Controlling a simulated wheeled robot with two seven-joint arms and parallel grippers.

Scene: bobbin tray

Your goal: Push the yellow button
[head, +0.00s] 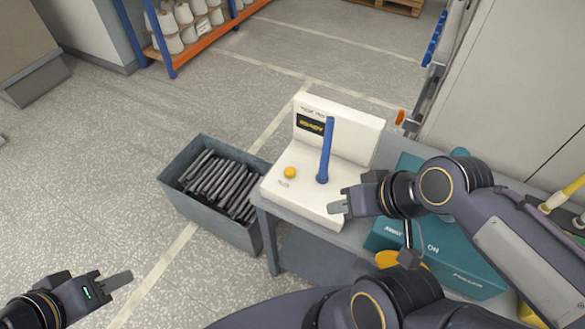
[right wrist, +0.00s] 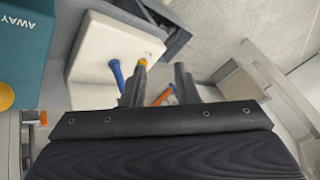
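The yellow button (head: 290,172) is a small round knob on the flat front part of a white machine (head: 308,208), left of an upright blue lever (head: 326,150). My right gripper (head: 340,207) is over the machine's front right edge, right of and nearer than the button. In the right wrist view its two fingers (right wrist: 160,72) stand apart with nothing held between them. The button (right wrist: 143,62) shows there just past the left finger's tip, partly hidden. My left gripper (head: 122,279) is over the floor at lower left, apart from everything; its finger gap is hidden.
A grey bin (head: 200,198) of dark rods stands left of the grey table (head: 272,232). A teal box (head: 462,270) with a yellow round part (head: 400,259) lies right, partly behind my right arm. A rack (head: 208,38) with white bobbins stands behind. Floor at left is clear.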

